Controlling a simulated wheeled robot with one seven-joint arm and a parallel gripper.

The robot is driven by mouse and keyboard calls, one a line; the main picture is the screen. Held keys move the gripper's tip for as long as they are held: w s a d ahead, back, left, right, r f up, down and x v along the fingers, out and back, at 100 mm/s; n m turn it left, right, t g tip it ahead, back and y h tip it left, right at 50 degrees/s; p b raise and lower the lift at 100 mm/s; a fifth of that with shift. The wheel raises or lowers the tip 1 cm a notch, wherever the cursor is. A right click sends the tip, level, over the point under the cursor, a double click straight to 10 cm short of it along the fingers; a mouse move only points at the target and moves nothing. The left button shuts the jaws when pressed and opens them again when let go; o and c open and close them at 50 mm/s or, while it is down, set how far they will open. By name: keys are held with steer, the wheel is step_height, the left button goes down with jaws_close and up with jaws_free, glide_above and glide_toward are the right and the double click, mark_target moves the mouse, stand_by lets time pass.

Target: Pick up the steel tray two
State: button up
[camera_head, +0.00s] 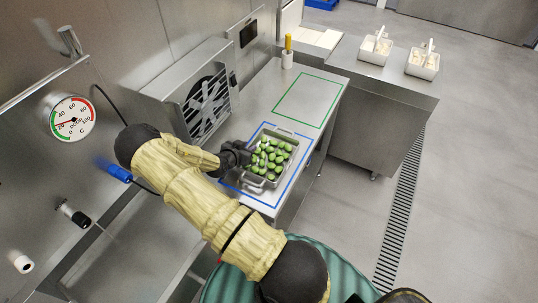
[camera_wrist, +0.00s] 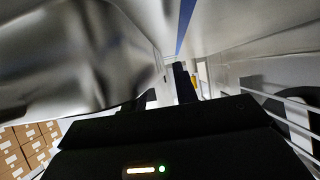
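A steel tray (camera_head: 270,181) filled with green filled pasta (camera_head: 270,158) sits inside the blue outline on the steel counter. My gripper (camera_head: 250,150) is at the tray's left side, low over the counter, its fingertips by the rim. In the wrist view a large blurred steel surface (camera_wrist: 75,60), seemingly the tray's wall, fills the upper left, close to the fingers. The dark fingers (camera_wrist: 165,92) show a gap between them. I cannot tell whether they grip the tray's edge. A second tray is not in view.
A green outline (camera_head: 310,100) farther along the counter is empty. A fan unit (camera_head: 205,103) stands against the wall, left of my gripper. Two white containers (camera_head: 375,48) stand on another counter.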

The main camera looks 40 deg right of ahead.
steer(key=shift+w+d+f, duration=0.1)
steer(key=shift+w+f, duration=0.05)
steer(key=shift+f, duration=0.05)
steer(key=shift+r, duration=0.1)
steer(key=shift+d, duration=0.1)
steer(key=shift+s, duration=0.2)
jaws_close()
steer(key=shift+w, duration=0.1)
steer(key=shift+r, duration=0.5)
step_height(320, 180, up, 9)
steer(key=b, duration=0.2)
steer(key=shift+b, duration=0.35)
